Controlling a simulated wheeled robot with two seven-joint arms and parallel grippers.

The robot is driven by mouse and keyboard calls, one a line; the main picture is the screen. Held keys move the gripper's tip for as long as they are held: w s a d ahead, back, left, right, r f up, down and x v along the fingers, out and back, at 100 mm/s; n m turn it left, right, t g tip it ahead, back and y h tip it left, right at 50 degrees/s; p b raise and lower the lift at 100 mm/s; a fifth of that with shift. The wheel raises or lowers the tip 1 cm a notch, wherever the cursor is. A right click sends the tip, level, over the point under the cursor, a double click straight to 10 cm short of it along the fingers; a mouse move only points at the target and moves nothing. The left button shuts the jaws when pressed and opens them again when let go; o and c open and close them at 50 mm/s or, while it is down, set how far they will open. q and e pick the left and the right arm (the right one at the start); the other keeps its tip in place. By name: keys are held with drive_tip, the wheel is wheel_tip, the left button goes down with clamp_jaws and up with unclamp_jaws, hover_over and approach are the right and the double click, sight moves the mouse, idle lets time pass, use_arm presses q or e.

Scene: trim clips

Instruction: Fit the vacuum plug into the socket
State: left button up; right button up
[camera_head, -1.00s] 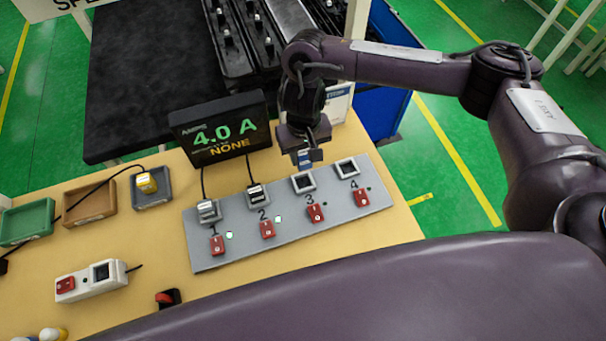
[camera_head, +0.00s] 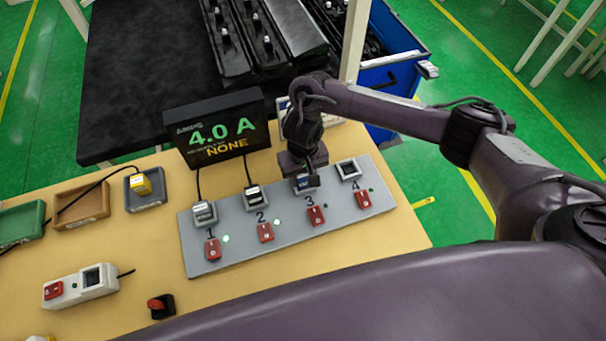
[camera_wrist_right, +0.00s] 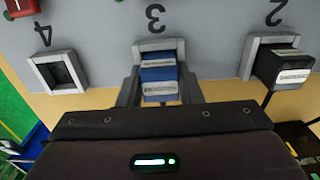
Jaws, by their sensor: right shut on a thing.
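My right gripper (camera_head: 304,174) is over the socket marked 3 on the grey panel (camera_head: 286,241). It is shut on a blue plug (camera_head: 307,182) with a pale label. In the right wrist view the blue plug (camera_wrist_right: 159,78) sits between the two fingers (camera_wrist_right: 160,92), within the frame of socket 3 (camera_wrist_right: 158,44). I cannot tell how deep it sits or read its label. Sockets 1 and 2 hold dark plugs with pale labels (camera_head: 204,213) (camera_head: 255,197). Socket 4 (camera_head: 348,169) is empty. My left gripper is not in view.
Red switches stand below the sockets, including one under socket 3 (camera_head: 316,215). A display (camera_head: 217,129) reads 4.0 A and NONE. A yellow plug (camera_head: 140,184) sits in a grey tray at left. A white socket strip (camera_head: 82,286) and a red-and-black switch (camera_head: 160,306) lie in front.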

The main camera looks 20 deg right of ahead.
sight(303, 175)
drive_tip(key=shift+f, duration=0.15)
drive_tip(key=o, duration=1)
wheel_tip(303, 175, up, 12)
drive_tip(key=p, duration=0.3)
drive_tip(key=shift+p, duration=0.4)
